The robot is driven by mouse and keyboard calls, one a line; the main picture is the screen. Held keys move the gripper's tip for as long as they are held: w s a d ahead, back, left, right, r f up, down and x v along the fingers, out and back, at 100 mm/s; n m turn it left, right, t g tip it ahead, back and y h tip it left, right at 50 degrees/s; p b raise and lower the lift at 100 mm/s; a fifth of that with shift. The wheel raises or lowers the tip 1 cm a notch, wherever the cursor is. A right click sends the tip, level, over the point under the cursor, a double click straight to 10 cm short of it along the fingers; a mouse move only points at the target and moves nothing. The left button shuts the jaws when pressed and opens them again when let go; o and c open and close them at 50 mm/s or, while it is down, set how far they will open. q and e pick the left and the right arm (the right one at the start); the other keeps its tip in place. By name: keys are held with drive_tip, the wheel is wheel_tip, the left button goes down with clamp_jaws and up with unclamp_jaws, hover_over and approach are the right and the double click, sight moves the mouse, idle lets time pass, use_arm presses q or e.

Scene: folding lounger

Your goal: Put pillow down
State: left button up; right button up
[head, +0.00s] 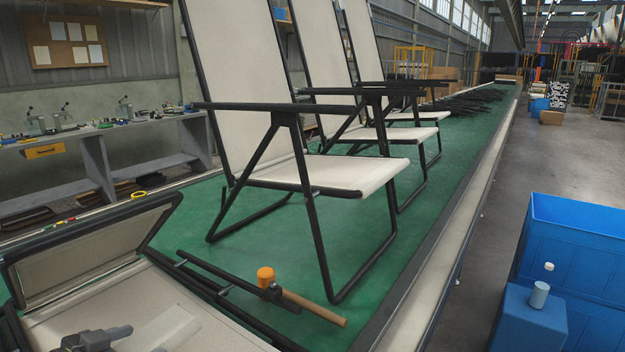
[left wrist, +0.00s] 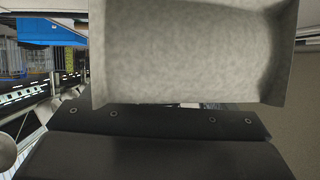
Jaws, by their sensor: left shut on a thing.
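My left gripper (head: 95,340) is dark grey and shows at the bottom left of the head view, over the pale fabric of a partly folded lounger (head: 60,318). In the left wrist view a pale, padded piece with raised edges, which looks like the pillow (left wrist: 190,55), fills the upper middle. It sits against the dark gripper parts (left wrist: 165,122), and the gripper is shut on it. In the head view I cannot clearly tell the pillow from the lounger's fabric. My right gripper is not in view.
Several unfolded loungers (head: 330,172) stand on the green table (head: 235,262). An orange-headed mallet (head: 266,277) lies near the front beside black bars. Blue bins (head: 575,250) stand at the right. A workbench (head: 100,135) with tools stands at the left.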

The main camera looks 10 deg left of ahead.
use_arm(q)
drive_tip(key=s+d+r+m+g+h+p, duration=0.1)
drive_tip(key=s+d+m+g+h+p, duration=0.1)
drive_tip(key=d, duration=0.7)
drive_tip(key=s+d+r+m+g+h+p, duration=0.2)
drive_tip(key=s+d+m+g+h, duration=0.1)
drive_tip(key=d, duration=0.6)
drive_tip(key=shift+r+m+h, duration=0.2)
drive_tip(key=shift+m+h, duration=0.6)
drive_tip(key=shift+m, duration=0.3)
